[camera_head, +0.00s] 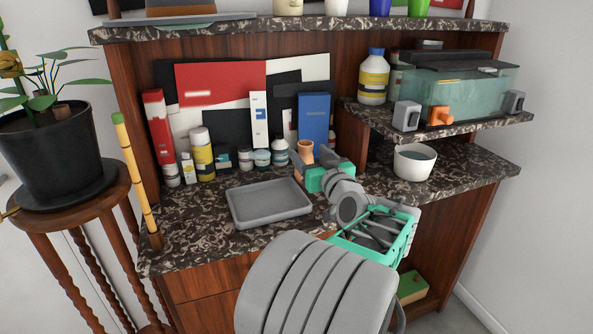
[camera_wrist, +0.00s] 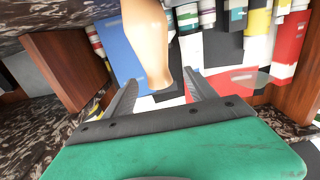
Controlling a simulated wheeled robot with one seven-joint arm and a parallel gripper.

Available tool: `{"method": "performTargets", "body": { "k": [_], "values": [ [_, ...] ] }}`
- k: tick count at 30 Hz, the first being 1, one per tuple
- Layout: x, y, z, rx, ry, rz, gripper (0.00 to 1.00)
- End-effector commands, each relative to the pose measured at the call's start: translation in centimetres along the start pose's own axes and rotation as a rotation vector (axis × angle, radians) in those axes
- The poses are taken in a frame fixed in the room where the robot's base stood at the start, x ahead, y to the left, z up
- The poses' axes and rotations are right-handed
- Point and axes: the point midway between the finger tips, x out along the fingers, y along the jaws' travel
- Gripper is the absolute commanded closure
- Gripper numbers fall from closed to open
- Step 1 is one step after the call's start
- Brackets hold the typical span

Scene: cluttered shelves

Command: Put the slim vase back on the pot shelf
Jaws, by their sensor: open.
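The slim vase is tan-orange and narrow-waisted. In the head view the vase (camera_head: 305,147) shows beside my gripper's fingers over the counter, its lower part hidden by them. In the wrist view the vase (camera_wrist: 148,40) is large and close, with its end near the gap between the fingers; the upper frame edge cuts it off. My gripper (camera_head: 313,164), green with dark fingers, is open; its spread fingers also show in the wrist view (camera_wrist: 160,94). I cannot tell whether they touch the vase. The top shelf (camera_head: 250,33) carries several pots, cut off by the frame.
A grey tray (camera_head: 232,208) lies on the counter left of my gripper. Bottles, jars and a blue box (camera_head: 313,118) stand behind. A white bowl (camera_head: 400,165) and a glass tank (camera_head: 462,95) are at right. A bamboo pole (camera_head: 137,170) leans at the left edge.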

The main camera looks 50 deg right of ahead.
Motion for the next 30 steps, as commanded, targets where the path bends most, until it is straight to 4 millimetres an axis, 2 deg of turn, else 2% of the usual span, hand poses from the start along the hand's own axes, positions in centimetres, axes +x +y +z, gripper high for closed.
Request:
{"method": "performTargets", "body": {
  "k": [9,13,20,30],
  "values": [
    [5.2,0.0,0.3,0.000,-0.002,-0.003,0.35],
    [6.8,0.1,0.3,0.000,-0.002,0.000,0.35],
    [7.1,0.0,0.2,0.000,-0.001,-0.001,0.35],
    [7.0,-0.1,0.3,0.000,-0.002,-0.002,0.63]
  ]
}}
